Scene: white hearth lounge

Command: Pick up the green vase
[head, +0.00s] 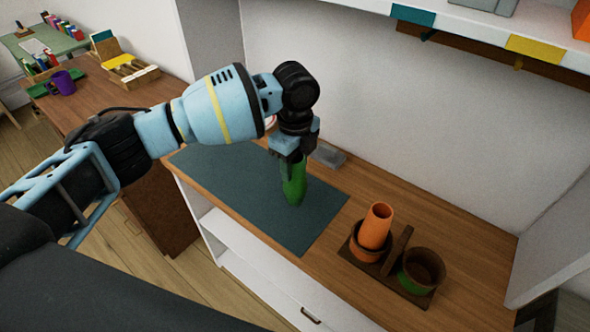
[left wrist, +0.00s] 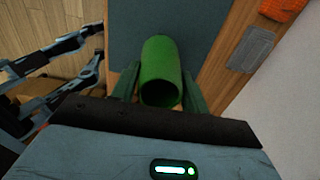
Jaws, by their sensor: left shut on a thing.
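The green vase (head: 293,186) is upright over the dark teal mat (head: 222,183) on the wooden counter. I cannot tell whether its base touches the mat. My left gripper (head: 292,158) comes down from above and is shut on the upper part of the vase, hiding its top in the head view. In the left wrist view the vase (left wrist: 160,72) sits between the two fingers, with its open, empty mouth towards the camera. My right gripper is not seen.
To the right, a brown caddy (head: 401,242) holds an orange cup (head: 376,226) and a green-and-brown pot (head: 421,270). A grey block (head: 329,156) lies behind the vase near the wall. A shelf (head: 470,22) overhangs at upper right. The mat's left part is clear.

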